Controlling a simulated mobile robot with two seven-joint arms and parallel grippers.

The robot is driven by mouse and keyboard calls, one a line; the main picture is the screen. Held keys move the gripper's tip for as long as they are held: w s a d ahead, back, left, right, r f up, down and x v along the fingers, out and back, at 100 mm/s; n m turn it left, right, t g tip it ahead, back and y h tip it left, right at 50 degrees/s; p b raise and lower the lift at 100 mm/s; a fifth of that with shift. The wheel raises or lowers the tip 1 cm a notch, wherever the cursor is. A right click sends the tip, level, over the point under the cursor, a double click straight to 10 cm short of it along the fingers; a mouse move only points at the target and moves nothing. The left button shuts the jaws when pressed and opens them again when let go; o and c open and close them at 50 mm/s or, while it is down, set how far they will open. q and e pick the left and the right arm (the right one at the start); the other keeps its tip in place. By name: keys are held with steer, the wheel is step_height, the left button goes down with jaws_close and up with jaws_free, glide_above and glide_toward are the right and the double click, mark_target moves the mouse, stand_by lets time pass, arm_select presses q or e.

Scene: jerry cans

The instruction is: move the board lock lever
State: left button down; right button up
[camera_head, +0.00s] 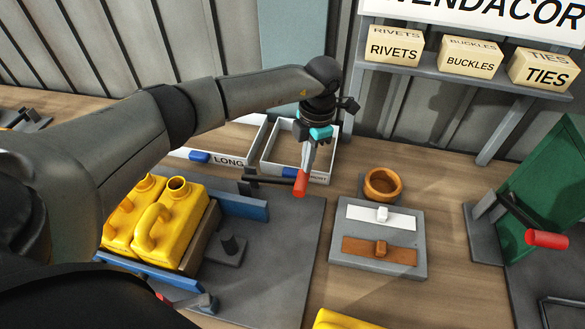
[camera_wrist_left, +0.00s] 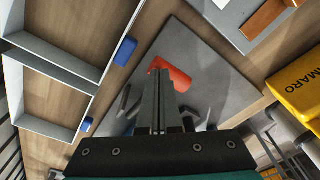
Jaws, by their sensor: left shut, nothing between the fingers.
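A dark lever with a red grip (camera_head: 300,183) stands at the back edge of a grey board (camera_head: 290,270) in the head view. Its red grip also shows in the left wrist view (camera_wrist_left: 172,76), just beyond my fingertips. My left gripper (camera_head: 307,165) points down right at the red grip. Its fingers are together in the left wrist view (camera_wrist_left: 155,92), with nothing between them. I cannot tell whether they touch the grip. Another red-gripped lever (camera_head: 545,239) is by a green panel (camera_head: 548,190) at the right. My right gripper is not in view.
Yellow jerry cans (camera_head: 172,225) stand between blue rails (camera_head: 240,206) on the grey board's left. White bins (camera_head: 272,165) lie behind the lever. A grey block (camera_head: 345,252) with white and brown strips and an orange-brown ring (camera_head: 382,184) are to the right.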

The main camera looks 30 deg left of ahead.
arm_select(q)
steer(key=shift+r, duration=0.1)
step_height(320, 180, up, 15)
steer(key=w, duration=0.1)
steer(key=shift+d, duration=0.35)
steer(key=shift+w, duration=0.1)
stand_by(0.4)
